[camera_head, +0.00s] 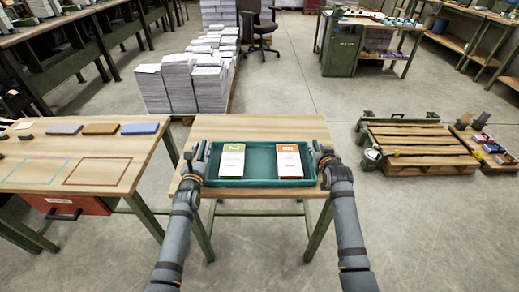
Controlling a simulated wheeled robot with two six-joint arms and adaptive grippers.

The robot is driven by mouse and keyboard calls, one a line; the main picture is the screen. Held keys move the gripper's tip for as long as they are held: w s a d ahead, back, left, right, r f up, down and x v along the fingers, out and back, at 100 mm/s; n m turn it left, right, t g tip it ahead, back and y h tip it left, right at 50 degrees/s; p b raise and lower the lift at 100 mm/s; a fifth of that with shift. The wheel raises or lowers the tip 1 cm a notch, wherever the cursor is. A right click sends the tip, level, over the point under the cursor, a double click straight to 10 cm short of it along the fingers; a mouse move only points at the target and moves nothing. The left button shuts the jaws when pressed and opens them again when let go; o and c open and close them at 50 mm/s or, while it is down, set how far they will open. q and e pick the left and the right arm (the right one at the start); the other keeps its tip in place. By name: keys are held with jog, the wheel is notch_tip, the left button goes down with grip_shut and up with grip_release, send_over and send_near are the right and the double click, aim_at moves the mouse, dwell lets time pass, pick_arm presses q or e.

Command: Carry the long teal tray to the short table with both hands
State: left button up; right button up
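The long teal tray (260,164) is level over the small wooden table (260,127) in the middle. I cannot tell whether it rests on the top or hangs just above it. A white and green booklet (231,161) lies in its left part and a white and orange one (289,161) in its right part. My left gripper (202,156) is at the tray's left end and my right gripper (319,156) at its right end. Both seem to touch the tray, but their fingers are too small and partly hidden to show whether they are shut.
A wooden table (130,152) at left carries blue, brown and grey flat items and two drawn outlines. Paper stacks (195,85) stand behind. A pallet (420,148) and a box of items (488,147) lie on the floor at right. Floor between is clear.

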pick_arm(q)
jog(key=shift+s, duration=0.1)
jog(key=s, duration=1.2)
jog(key=shift+w, duration=0.1)
pick_arm(e)
jog(key=v, duration=1.2)
jog(key=shift+r, duration=0.1)
